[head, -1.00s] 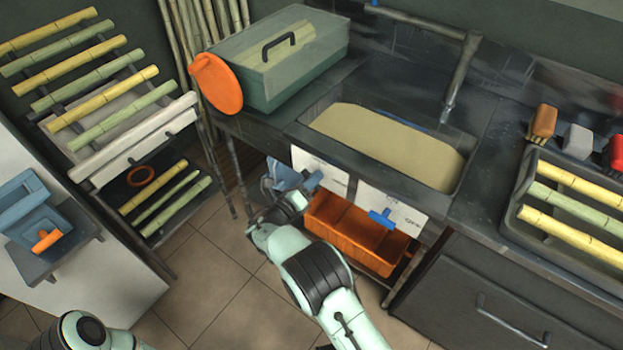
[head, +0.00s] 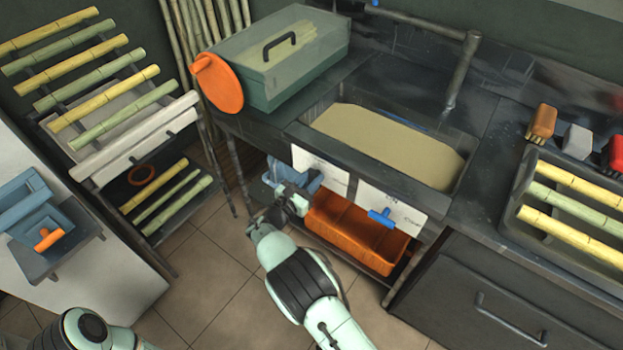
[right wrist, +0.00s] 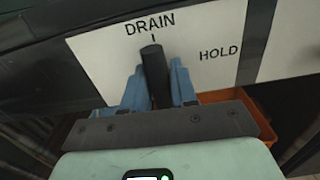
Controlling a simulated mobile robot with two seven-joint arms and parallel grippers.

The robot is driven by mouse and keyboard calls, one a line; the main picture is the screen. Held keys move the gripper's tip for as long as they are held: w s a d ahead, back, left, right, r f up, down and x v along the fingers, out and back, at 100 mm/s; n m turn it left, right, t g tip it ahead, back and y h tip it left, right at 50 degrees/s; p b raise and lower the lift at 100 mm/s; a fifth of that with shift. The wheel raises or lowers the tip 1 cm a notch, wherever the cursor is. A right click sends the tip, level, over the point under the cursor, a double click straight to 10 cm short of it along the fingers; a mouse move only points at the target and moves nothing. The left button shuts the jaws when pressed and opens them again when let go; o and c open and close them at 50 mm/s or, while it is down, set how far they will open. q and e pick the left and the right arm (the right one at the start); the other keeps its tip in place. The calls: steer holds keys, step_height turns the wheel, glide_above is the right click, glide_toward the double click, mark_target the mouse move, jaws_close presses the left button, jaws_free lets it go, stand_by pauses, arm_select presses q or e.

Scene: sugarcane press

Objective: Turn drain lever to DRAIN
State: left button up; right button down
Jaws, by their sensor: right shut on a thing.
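The drain lever (right wrist: 154,72) is a dark bar in the right wrist view. It stands upright in the picture, its far end just below the tick under the word DRAIN on the white label plate (right wrist: 100,60). HOLD is printed to its right. My right gripper (right wrist: 158,88) is shut on the lever, with a blue finger on each side of it. In the head view my right gripper (head: 299,178) is at the left white plate (head: 325,172) under the sink front and hides the lever there. My left gripper is out of the frame.
A second white plate (head: 408,213) with a blue lever (head: 382,217) is to the right. An orange crate (head: 350,238) sits below the plates. The sink (head: 385,145) holds tan liquid. A green box (head: 285,65) stands on the counter. Open tiled floor (head: 205,285) lies in front.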

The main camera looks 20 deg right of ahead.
steer(key=c, duration=1.9)
jaws_free()
steer(key=shift+m, duration=0.9)
steer(key=shift+o, duration=0.2)
steer(key=o, duration=0.9)
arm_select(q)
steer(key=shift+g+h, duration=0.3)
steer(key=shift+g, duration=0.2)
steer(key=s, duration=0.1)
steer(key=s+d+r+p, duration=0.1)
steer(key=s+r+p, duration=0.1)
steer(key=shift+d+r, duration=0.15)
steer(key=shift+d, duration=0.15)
arm_select(e)
steer(key=v, duration=1.3)
steer(key=shift+s+a, duration=0.15)
